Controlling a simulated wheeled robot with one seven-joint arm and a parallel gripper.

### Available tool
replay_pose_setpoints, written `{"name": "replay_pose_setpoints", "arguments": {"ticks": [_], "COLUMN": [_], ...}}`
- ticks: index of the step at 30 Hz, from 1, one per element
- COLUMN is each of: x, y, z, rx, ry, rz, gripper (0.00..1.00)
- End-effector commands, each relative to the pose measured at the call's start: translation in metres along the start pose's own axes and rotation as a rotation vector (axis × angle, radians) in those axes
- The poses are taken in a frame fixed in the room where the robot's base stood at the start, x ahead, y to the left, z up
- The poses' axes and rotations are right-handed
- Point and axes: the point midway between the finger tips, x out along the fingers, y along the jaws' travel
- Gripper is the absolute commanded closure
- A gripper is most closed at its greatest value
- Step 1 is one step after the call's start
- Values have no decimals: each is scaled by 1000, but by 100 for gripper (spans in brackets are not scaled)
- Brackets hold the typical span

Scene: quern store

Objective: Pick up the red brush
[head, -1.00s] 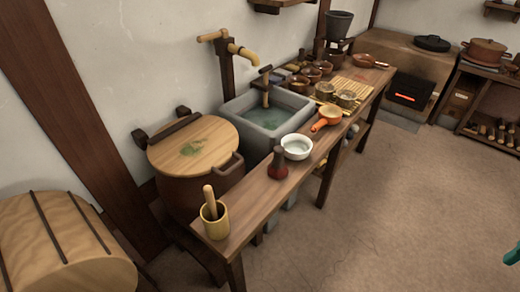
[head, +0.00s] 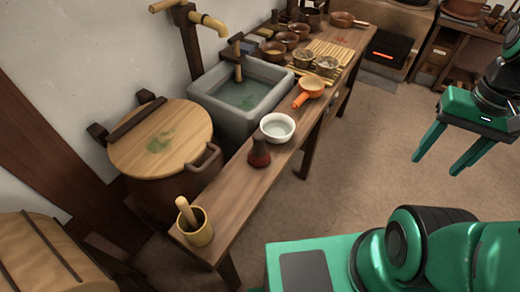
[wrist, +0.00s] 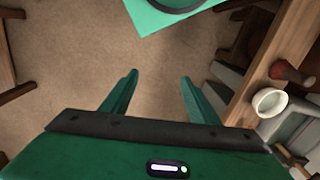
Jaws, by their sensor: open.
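The red brush (head: 259,153) stands on the wooden bench (head: 240,187), with a dark narrow top and a dark red base. It is just in front of a white bowl (head: 278,127). In the wrist view the brush (wrist: 291,73) shows at the right, beside the white bowl (wrist: 270,102). My gripper (head: 441,165) is open and empty, over the floor to the right of the bench and well apart from the brush. Its two green fingers also show in the wrist view (wrist: 158,84), with only floor between them.
A yellow cup with a pestle (head: 196,228) stands at the bench's near end. An orange-handled pan (head: 310,88) and several small bowls stand farther back. A stone sink (head: 240,97) and a lidded barrel (head: 160,145) are behind the bench.

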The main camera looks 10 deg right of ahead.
Motion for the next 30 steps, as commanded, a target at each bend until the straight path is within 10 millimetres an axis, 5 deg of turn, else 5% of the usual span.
{"name": "replay_pose_setpoints", "arguments": {"ticks": [2,8,16,24,30], "x": [-3,-7,4,34,52], "y": [-5,-63,-194,-335,-398], "z": [-3,-35,-65,-34,1], "rx": [19,155,432,698,834], "ry": [12,26,61,52,27], "rz": [1,33,40,9,-3], "gripper": [35,35,35,35,35]}}
